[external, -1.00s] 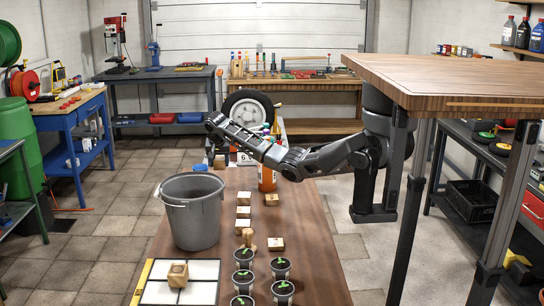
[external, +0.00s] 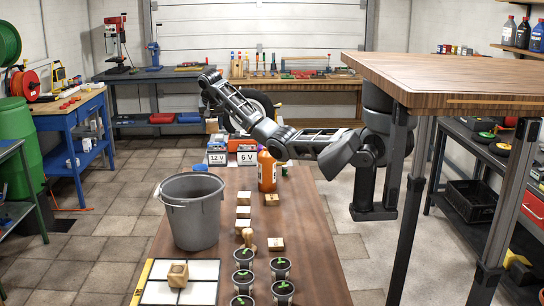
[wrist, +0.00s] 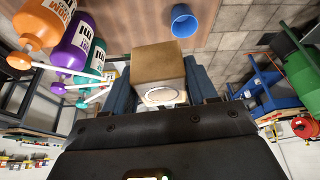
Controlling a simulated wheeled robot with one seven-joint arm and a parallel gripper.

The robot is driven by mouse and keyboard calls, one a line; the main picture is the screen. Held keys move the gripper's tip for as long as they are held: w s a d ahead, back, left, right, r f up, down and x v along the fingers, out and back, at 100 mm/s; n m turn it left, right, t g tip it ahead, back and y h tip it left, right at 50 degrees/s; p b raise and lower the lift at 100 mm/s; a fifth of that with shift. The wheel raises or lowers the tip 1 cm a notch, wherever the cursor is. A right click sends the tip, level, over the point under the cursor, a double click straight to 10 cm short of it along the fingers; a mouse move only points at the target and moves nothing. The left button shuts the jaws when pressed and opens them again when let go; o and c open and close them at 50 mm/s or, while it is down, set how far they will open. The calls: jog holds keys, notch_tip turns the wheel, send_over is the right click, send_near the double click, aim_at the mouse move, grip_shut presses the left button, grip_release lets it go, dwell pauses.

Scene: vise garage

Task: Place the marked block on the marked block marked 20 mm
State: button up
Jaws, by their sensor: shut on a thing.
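My gripper (external: 211,112) hangs from the raised wrist at the far end of the long table, shut on a plain wooden block (external: 211,126) and holding it in the air. In the wrist view the held block (wrist: 158,66) sits between the two dark fingers, with a pale round piece at its near side. A wooden block with a dark mark (external: 178,274) rests on the white tiled panel at the near left.
A grey bucket (external: 192,222) stands left of the blocks. Seedling pots (external: 243,278) fill the near side. An orange bottle (external: 267,171) and 12 V and 6 V batteries (external: 217,156) stand at the far end. A blue cup (wrist: 184,20) shows in the wrist view.

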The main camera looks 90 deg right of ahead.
jog(key=w+a+n+t+p, duration=0.25)
jog(key=w+a+n, duration=0.4)
jog(key=a, duration=0.55)
jog(key=n+g+y+p, duration=0.2)
jog(key=n+y+p, duration=0.65)
jog(key=n, duration=1.45)
send_over(177, 270)
jog(key=d, duration=0.1)
jog(key=shift+t, duration=0.25)
jog(key=f, duration=1.6)
jog(key=shift+s+d+f+p, duration=0.15)
jog(key=shift+s+f+p, duration=0.1)
jog(key=shift+p, duration=0.15)
jog(key=shift+f, duration=2.15)
jog(key=o, duration=1.2)
jog(key=shift+f, duration=0.1)
jog(key=shift+c, duration=0.2)
